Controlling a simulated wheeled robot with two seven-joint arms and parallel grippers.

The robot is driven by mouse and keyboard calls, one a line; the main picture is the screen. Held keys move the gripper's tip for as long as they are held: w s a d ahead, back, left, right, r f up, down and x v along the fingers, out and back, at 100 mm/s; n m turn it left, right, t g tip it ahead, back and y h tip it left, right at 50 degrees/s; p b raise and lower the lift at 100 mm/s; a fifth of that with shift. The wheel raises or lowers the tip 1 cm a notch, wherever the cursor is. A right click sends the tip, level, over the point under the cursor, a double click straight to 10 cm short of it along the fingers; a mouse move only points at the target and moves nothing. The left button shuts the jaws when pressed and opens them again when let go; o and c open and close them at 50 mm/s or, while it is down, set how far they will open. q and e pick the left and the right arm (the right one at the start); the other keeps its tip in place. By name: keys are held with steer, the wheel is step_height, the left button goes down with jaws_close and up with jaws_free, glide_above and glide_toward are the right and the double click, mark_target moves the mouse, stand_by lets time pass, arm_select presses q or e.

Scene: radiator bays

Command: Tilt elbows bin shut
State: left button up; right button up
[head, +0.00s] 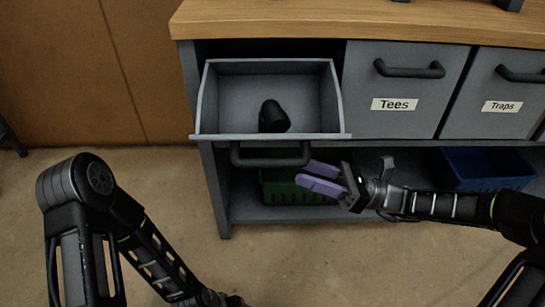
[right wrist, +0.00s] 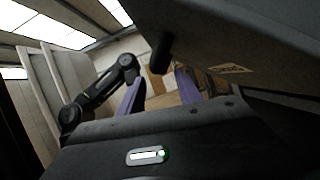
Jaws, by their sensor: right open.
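The open bin (head: 225,105) is tilted out of the left bay of the grey cabinet, with a black elbow fitting (head: 273,117) inside. Its label is not visible. Its dark bar handle (head: 270,157) hangs at the lower front. My right gripper (head: 321,178), with purple fingers, is open and empty just below and right of that handle, apart from it as far as I can see. In the right wrist view the purple fingers (right wrist: 160,92) stand apart, with a dark bar end (right wrist: 161,54) beyond them. My left arm is at the lower left; its gripper cannot be made out.
The Tees bin (head: 405,85) and Traps bin (head: 505,90) are shut to the right. A green crate (head: 285,190) and a blue crate (head: 485,168) stand on the lower shelf. A wooden top (head: 350,20) covers the cabinet. The floor in front is clear.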

mark_target(285, 166)
steer(key=b+x, duration=0.2)
steer(key=x, duration=0.5)
steer(key=shift+f+b, duration=0.15)
steer(key=shift+b, duration=0.2)
steer(key=shift+a+r, duration=0.3)
steer(key=shift+a, duration=0.1)
steer(key=shift+c, duration=0.2)
jaws_close()
stand_by(0.7)
